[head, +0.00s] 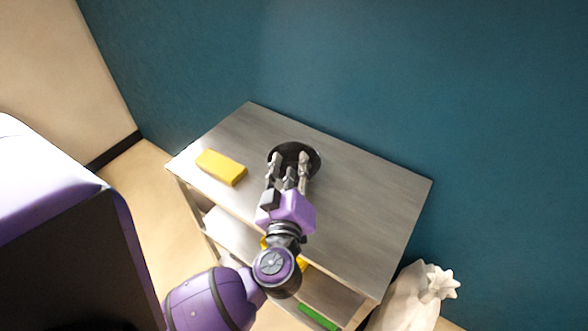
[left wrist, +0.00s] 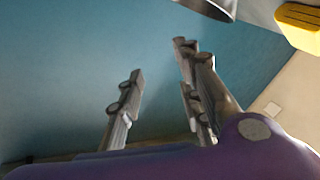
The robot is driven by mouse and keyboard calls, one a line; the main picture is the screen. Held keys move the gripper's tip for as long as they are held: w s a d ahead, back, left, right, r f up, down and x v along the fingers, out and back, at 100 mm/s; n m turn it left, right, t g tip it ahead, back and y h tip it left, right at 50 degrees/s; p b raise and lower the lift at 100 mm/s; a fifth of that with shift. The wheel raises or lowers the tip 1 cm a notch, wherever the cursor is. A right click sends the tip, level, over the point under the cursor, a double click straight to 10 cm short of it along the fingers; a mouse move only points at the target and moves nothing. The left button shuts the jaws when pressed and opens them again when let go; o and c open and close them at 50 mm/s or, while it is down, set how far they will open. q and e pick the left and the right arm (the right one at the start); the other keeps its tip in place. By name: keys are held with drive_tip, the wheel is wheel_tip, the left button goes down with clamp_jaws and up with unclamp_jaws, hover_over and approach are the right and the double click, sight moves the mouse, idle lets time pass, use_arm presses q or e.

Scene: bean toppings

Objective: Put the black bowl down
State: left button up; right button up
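The black bowl (head: 295,148) rests on the grey wooden top of a shelf unit (head: 370,205), toward its back edge. In the head view, my left gripper (head: 290,161) reaches over the bowl's near side, and its fingers hide part of it. The fingers are spread apart. In the left wrist view, the gripper (left wrist: 160,62) is open with nothing between its fingers. A dark, shiny rim, likely the bowl (left wrist: 210,7), shows at the top edge there, apart from the fingers. My right gripper is not in view.
A yellow block (head: 221,167) lies left of the bowl; it also shows in the left wrist view (left wrist: 299,25). A green item (head: 318,317) is on a lower shelf. A pale object (head: 405,295) stands at right. The top's right side is clear; a teal wall (head: 420,80) stands behind.

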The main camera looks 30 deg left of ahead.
use_arm(q)
drive_tip(key=a+f+g, duration=0.1)
drive_tip(key=f, duration=0.1)
drive_tip(key=s+a+f+g+y, duration=0.1)
drive_tip(key=f+g, duration=0.1)
drive_tip(key=f, duration=0.1)
drive_tip(key=a+f+n+g, duration=0.1)
drive_tip(key=f+g, duration=0.1)
drive_tip(key=shift+s+a+f, duration=0.1)
drive_tip(key=shift+s+f, duration=0.15)
drive_tip(key=shift+s, duration=0.1)
drive_tip(key=x, duration=0.7)
drive_tip(key=shift+w+a, duration=0.15)
drive_tip(key=shift+a, duration=0.1)
clamp_jaws()
